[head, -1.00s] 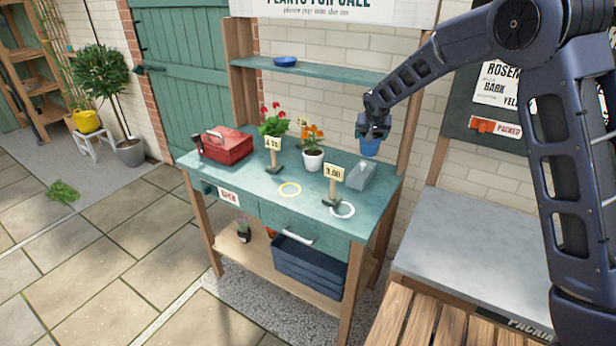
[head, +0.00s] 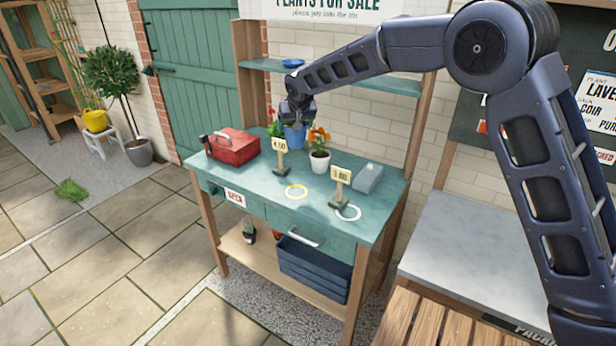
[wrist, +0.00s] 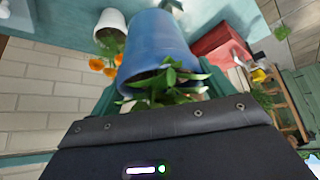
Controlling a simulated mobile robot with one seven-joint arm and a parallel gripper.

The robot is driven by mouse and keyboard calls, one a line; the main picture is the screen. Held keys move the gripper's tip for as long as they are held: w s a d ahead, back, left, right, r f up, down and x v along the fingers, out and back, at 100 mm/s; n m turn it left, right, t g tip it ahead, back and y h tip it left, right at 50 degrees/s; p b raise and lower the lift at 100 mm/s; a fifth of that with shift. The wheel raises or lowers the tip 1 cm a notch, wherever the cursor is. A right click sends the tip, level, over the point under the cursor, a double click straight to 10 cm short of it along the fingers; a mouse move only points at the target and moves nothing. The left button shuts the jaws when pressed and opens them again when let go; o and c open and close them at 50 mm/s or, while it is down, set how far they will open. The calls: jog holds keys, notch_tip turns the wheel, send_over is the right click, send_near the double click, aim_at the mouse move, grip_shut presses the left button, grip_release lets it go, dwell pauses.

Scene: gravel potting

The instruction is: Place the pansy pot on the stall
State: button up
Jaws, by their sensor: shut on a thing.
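My gripper (head: 297,116) is shut on a blue pot (head: 294,138) and holds it over the back of the green stall (head: 250,195). In the wrist view the blue pot (wrist: 158,45) fills the middle, with green leaves (wrist: 165,82) at its mouth; I see no clear bloom on it. I cannot tell whether its base touches the stall top. A white pot (head: 319,162) with orange flowers stands just right of it. A red-flowered plant (head: 274,126) is partly hidden behind my gripper and a price sign.
A red toolbox (head: 232,148) stands at the stall's left. Two price signs stand upright, one (head: 281,147) close before the blue pot, one (head: 341,175) by the white ring. A grey box (head: 369,178) is at the right. A shelf (head: 385,81) runs above. The front left top is clear.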

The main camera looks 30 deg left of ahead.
notch_tip(320, 180, down, 19)
jog(key=shift+f, duration=0.1)
dwell(0.6)
jog(key=shift+f, duration=0.1)
jog(key=o, duration=1.2)
jog(key=v, duration=1.2)
jog(key=shift+w+d, duration=0.1)
jog(key=shift+w, duration=0.05)
